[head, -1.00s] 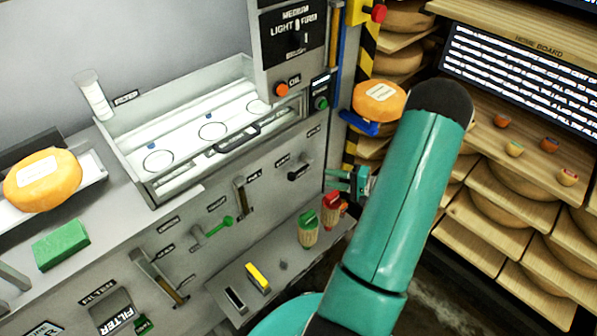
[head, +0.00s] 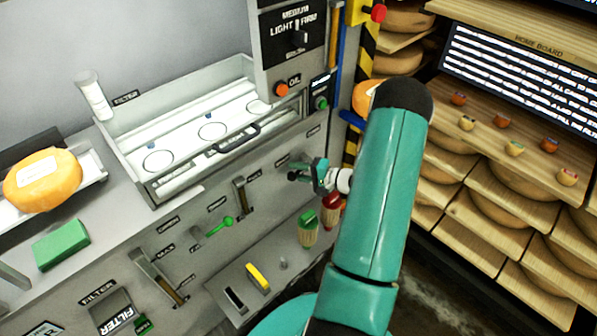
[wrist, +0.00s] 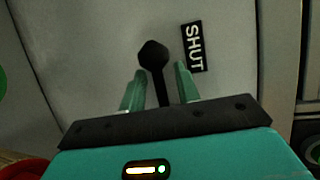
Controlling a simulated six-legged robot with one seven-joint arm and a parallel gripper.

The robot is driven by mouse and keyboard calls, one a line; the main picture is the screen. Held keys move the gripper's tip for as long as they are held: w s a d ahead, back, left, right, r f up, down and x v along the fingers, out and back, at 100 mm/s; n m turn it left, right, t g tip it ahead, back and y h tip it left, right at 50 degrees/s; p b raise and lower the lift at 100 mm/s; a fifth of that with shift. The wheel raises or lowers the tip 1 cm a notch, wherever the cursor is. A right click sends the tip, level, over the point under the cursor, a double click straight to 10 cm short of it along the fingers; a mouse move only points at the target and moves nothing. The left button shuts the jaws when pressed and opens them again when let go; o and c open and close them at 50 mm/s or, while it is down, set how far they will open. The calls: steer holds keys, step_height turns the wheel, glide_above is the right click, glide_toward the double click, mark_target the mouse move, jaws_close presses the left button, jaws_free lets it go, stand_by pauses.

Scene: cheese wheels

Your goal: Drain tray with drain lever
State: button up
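The tray (head: 168,178) is a clear-walled basin in the counter with circles marked on its pale floor, left of centre in the head view. A black lever with a knobbed end (wrist: 153,56) stands out from the grey panel in the wrist view, beside a label reading SHUT (wrist: 194,47). My gripper (wrist: 158,82) is open, with one green finger on each side of the lever's shaft and visible gaps between. In the head view my gripper (head: 300,170) is at the front panel below the tray's right end and largely hides this lever.
A green-handled lever (head: 222,225) and other levers (head: 240,196) are on the panel to the left. Green- and red-topped brushes (head: 307,222) stand on the ledge below my gripper. An orange cheese wheel (head: 42,180) sits at the left. Cheese shelves (head: 490,205) fill the right.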

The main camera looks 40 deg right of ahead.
jaws_close()
steer(key=shift+r, duration=0.1)
steer(key=m, duration=0.1)
steer(key=r+m+t+y, duration=0.1)
steer(key=m, duration=0.1)
steer(key=shift+s+d+r, duration=0.1)
steer(key=shift+d+r, duration=0.1)
steer(key=shift+r, duration=0.1)
steer(key=m, duration=0.1)
steer(key=r+m+t, duration=0.1)
steer(key=shift+d+r+m+y, duration=0.1)
steer(key=shift+d+m+y, duration=0.2)
steer(key=m, duration=0.1)
steer(key=d+r+m+t, duration=0.1)
steer(key=m, duration=0.1)
steer(key=m+t, duration=0.1)
steer(key=shift+d+r+m, duration=0.25)
steer(key=shift+d+m, duration=0.05)
steer(key=shift+m, duration=0.1)
steer(key=shift+d+r+m+t+h, duration=0.15)
steer(key=shift+d+m+t+h, duration=0.2)
steer(key=shift+m, duration=0.65)
steer(key=shift+d+r+m+t+h, duration=0.15)
steer(key=shift+d+m+t+h, duration=0.2)
steer(key=shift+m, duration=0.65)
steer(key=shift+d+r+m+t+h, duration=0.2)
steer(key=shift+d+m+t, duration=0.25)
steer(key=shift+m, duration=0.55)
